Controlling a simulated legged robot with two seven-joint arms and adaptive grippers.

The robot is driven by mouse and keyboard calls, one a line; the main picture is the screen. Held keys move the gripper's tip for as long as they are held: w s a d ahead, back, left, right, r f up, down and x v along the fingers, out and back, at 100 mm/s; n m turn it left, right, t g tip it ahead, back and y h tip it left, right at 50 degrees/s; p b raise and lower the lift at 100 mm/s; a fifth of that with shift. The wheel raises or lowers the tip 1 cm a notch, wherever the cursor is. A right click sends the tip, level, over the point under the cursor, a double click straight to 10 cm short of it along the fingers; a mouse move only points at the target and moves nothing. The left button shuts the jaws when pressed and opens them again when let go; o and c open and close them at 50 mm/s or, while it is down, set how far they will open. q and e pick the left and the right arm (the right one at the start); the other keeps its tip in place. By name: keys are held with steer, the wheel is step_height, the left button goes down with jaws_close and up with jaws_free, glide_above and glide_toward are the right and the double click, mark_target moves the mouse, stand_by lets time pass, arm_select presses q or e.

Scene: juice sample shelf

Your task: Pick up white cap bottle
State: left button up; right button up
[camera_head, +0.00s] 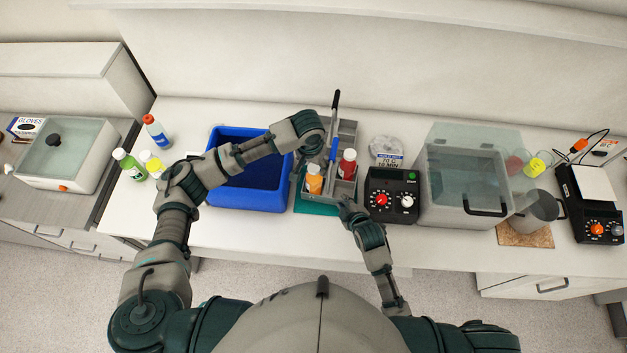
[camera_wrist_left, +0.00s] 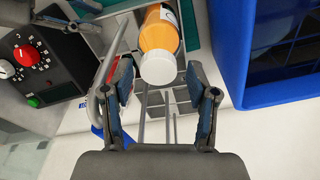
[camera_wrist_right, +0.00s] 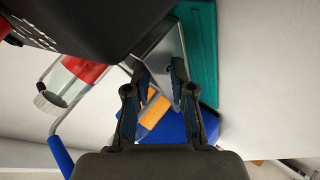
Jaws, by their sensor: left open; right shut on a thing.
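An orange bottle with a white cap (camera_head: 314,184) stands in the front left of a grey carrier (camera_head: 347,190). A red bottle with a white cap (camera_head: 347,167) stands to its right in the carrier. My left gripper (camera_head: 314,152) is open over the carrier. In the left wrist view, the orange bottle (camera_wrist_left: 160,32) shows between and beyond the open fingers (camera_wrist_left: 160,90), its cap towards me. My right gripper (camera_head: 345,203) is at the carrier's front right. In the right wrist view, its fingers (camera_wrist_right: 160,75) are shut on the carrier's grey wall (camera_wrist_right: 168,50); the exact contact is partly hidden.
A blue bin (camera_head: 240,198) stands left of the carrier, under my left arm. A black dial device (camera_head: 393,190) and a clear tank (camera_head: 465,165) stand close on the right. The counter's front strip is clear.

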arm_select(q)
steer(key=shift+w+d+f, duration=0.1)
steer(key=shift+w+f, duration=0.05)
steer(key=shift+f, duration=1.25)
arm_select(e)
steer(key=shift+d+f, duration=0.1)
steer(key=shift+d, duration=0.1)
arm_select(q)
jaws_close()
arm_select(e)
steer(key=shift+w, duration=0.1)
arm_select(q)
steer(key=shift+r, duration=0.15)
step_height(320, 180, up, 28)
steer(key=shift+w, duration=0.1)
arm_select(e)
steer(key=shift+f, duration=0.1)
arm_select(q)
steer(key=shift+r, duration=1.4)
arm_select(e)
steer(key=shift+a, duration=0.1)
